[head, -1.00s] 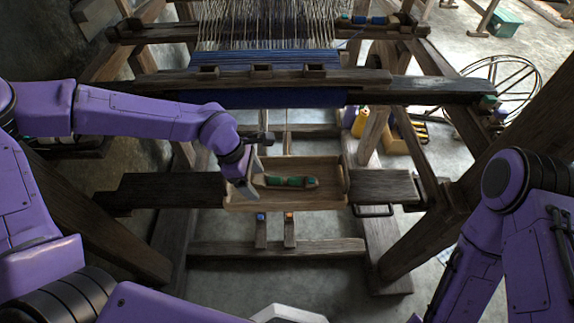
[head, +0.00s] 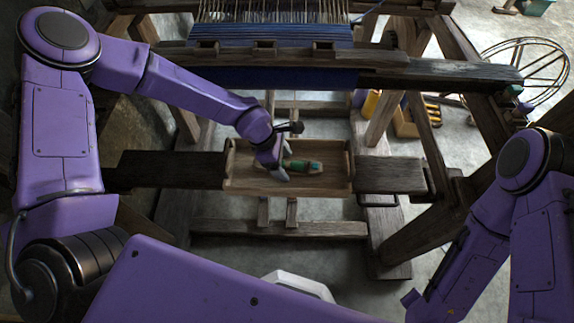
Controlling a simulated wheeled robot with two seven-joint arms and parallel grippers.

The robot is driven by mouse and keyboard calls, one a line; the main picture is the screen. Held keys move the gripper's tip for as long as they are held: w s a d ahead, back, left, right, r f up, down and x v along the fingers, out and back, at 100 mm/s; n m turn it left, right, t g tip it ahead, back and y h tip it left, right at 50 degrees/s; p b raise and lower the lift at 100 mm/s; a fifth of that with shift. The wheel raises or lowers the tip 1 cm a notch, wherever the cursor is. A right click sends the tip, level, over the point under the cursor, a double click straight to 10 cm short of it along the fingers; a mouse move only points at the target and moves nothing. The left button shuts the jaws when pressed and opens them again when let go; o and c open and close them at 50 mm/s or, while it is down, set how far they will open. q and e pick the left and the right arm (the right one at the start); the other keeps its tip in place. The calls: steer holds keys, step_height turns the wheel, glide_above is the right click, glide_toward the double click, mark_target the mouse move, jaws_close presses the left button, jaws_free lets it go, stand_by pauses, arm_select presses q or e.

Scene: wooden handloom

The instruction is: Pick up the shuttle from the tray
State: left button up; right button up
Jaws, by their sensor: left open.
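The shuttle (head: 305,166) is a small slim piece with green on it, lying lengthwise in the wooden tray (head: 240,183). The tray is shallow with raised walls and sits on the loom's cross beam. My left gripper (head: 285,165) is over the tray at the shuttle's left end, its jaws open. The fingers partly hide that end; whether they touch it I cannot tell. My right arm (head: 540,200) shows at the right, but its gripper is not in view.
The loom's dark front beam (head: 440,73) with blue cloth (head: 285,77) lies behind the tray. Slanting loom posts stand to the right. A yellow bottle (head: 370,103), a wooden box (head: 405,122) and a spoked wheel (head: 523,70) are farther back.

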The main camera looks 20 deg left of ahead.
arm_select(q)
steer(key=c, duration=1.2)
